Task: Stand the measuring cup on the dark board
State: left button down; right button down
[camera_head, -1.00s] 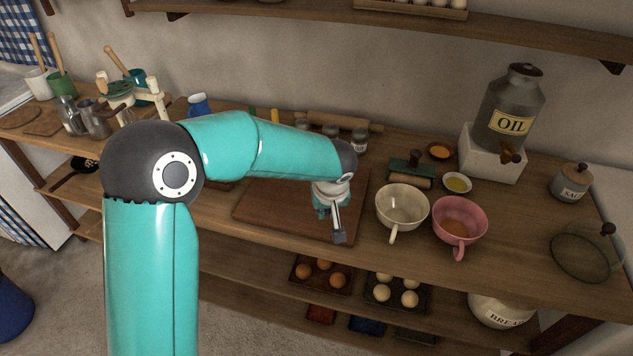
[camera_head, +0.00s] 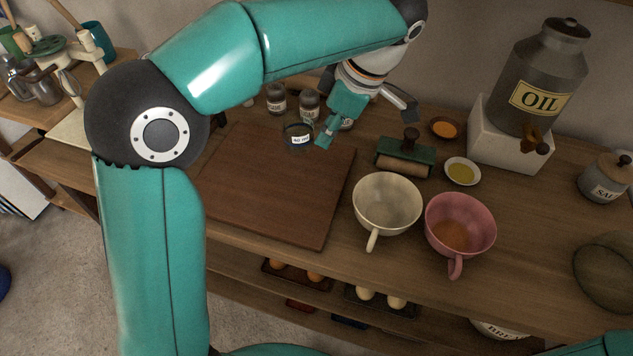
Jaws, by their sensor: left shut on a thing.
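The measuring cup (camera_head: 298,136) is a small clear glass cup with a white label, at the back right edge of the dark board. My left gripper (camera_head: 327,132) comes down from the upper right and is shut on the cup at its right side. The cup looks roughly upright; I cannot tell whether its base touches anything. The dark board (camera_head: 270,195) is a bare brown slab lying flat on the counter; my left arm passes above and to the left of it. My right gripper is not in view.
A cream cup (camera_head: 387,203) and a pink cup (camera_head: 460,226) stand right of the board. A green-topped roller (camera_head: 405,158) and a small oil dish (camera_head: 462,172) sit behind them. Labelled jars (camera_head: 276,99) stand behind the board. The board's top is clear.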

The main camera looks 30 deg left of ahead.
pick_arm(q)
notch_tip(320, 180, down, 16)
jog(key=shift+s+r, duration=0.1)
dwell(0.4)
jog(key=c, duration=1.2)
grip_release()
jog(key=v, duration=1.2)
